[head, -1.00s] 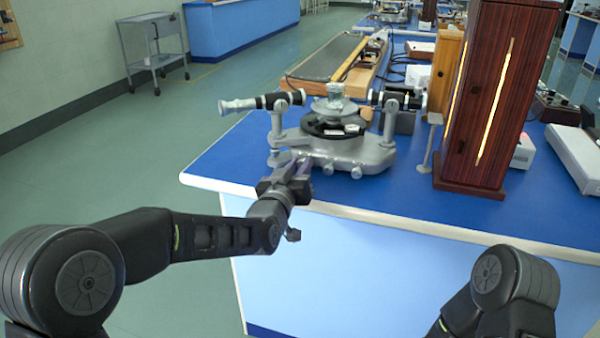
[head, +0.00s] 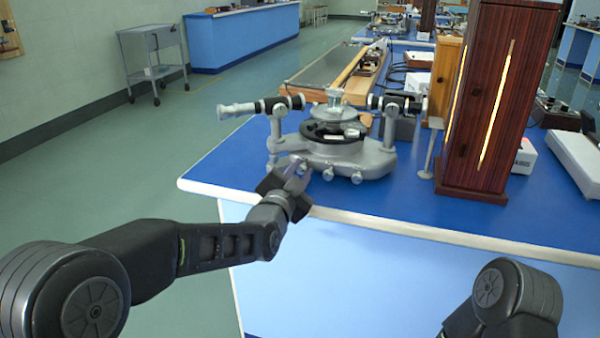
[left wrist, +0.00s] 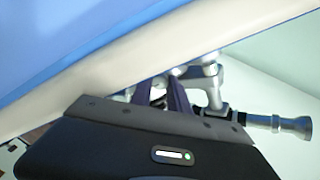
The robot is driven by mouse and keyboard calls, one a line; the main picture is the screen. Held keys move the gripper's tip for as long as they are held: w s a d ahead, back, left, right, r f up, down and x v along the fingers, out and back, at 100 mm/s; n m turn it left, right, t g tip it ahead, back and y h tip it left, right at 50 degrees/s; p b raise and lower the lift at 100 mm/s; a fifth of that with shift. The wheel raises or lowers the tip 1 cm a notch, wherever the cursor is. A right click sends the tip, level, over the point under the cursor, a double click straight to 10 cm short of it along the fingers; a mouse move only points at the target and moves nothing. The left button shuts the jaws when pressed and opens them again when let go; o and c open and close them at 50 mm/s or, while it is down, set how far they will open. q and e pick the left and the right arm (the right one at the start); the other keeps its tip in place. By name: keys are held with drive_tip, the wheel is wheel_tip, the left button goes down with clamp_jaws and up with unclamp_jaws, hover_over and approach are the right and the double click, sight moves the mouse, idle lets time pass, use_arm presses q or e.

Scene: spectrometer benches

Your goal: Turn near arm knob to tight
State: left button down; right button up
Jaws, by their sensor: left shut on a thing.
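The grey spectrometer (head: 345,160) stands at the near left corner of the blue bench, with its round table in the middle and black tubes on both sides. Silver knobs stick out of the front of its base, one in the middle (head: 328,174) and one farther right (head: 357,177). My left gripper (head: 298,174) reaches in from the front left and is shut on a knob at the left of the base front; its fingers mostly hide that knob. In the left wrist view the fingers (left wrist: 162,80) point at the silver metalwork (left wrist: 205,75). My right gripper is out of view.
The bench's pale front edge (head: 400,226) runs just under my left gripper. A tall reddish wooden lamp housing (head: 495,100) and a thin grey stand (head: 430,150) are to the right. The blue bench top between base and front edge is clear.

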use_arm(q)
drive_tip(key=shift+m, duration=0.6)
drive_tip(key=c, duration=1.5)
unclamp_jaws()
drive_tip(key=shift+c, duration=0.2)
drive_tip(key=v, duration=0.7)
drive_tip(key=shift+s+p, duration=0.35)
drive_tip(key=shift+a, duration=0.1)
